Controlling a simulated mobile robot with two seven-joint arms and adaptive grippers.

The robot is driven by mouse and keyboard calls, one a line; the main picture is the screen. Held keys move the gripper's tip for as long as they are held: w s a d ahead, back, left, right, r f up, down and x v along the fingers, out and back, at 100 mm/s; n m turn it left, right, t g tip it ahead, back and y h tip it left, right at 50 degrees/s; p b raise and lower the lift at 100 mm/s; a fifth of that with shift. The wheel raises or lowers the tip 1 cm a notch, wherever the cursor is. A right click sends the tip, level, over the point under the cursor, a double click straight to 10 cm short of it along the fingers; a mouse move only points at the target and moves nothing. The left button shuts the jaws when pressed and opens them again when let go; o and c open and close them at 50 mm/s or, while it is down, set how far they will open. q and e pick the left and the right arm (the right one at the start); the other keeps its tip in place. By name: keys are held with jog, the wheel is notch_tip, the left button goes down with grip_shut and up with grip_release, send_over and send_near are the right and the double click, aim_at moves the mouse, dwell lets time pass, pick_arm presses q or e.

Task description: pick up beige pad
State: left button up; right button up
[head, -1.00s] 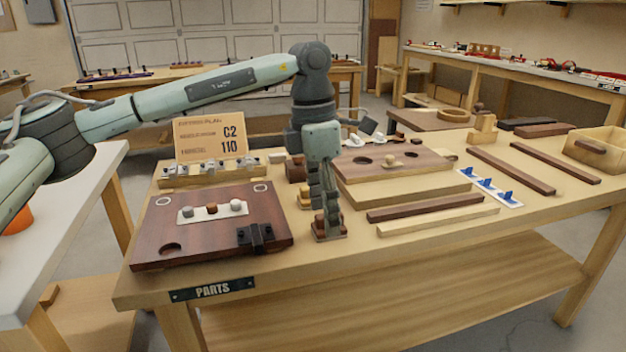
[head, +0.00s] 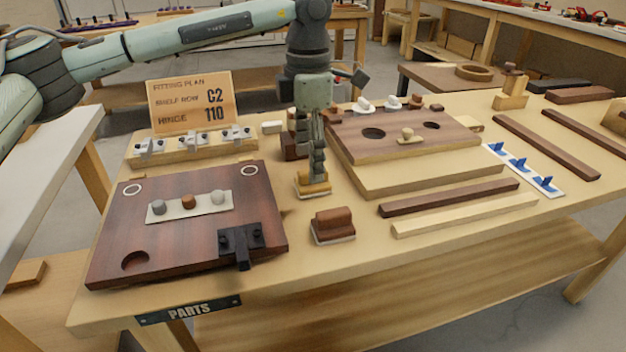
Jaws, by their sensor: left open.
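The beige pad (head: 313,189) is a small yellowish block on a pale base on the parts bench. My left gripper (head: 316,174) points straight down at it, with its fingertips at the pad's top. The fingers hide much of the pad, and I cannot tell whether they touch it. The left gripper is open. A red-brown pad (head: 333,224) of like shape stands in front, apart from the gripper. A dark brown block (head: 293,146) stands just behind, partly hidden by the gripper. My right gripper is not in view.
A dark red-brown board (head: 190,243) with a black hinge lies at left. A wooden panel (head: 465,143) on a thicker board is close on the right. Dark and pale strips (head: 450,198) lie in front of it. A sign (head: 190,103) stands behind. Bench front centre is clear.

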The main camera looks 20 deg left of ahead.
pick_arm(q)
jog(key=f, duration=0.4)
jog(key=shift+w+d+p, duration=0.2)
jog(key=shift+w+p, duration=0.15)
jog(key=shift+w, duration=0.05)
jog(key=shift+f, duration=0.4)
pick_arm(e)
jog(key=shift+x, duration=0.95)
pick_arm(q)
jog(key=c, duration=1.3)
jog(key=shift+o, duration=0.2)
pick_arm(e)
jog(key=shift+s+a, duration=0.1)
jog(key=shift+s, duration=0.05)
pick_arm(q)
jog(key=shift+r, duration=0.15)
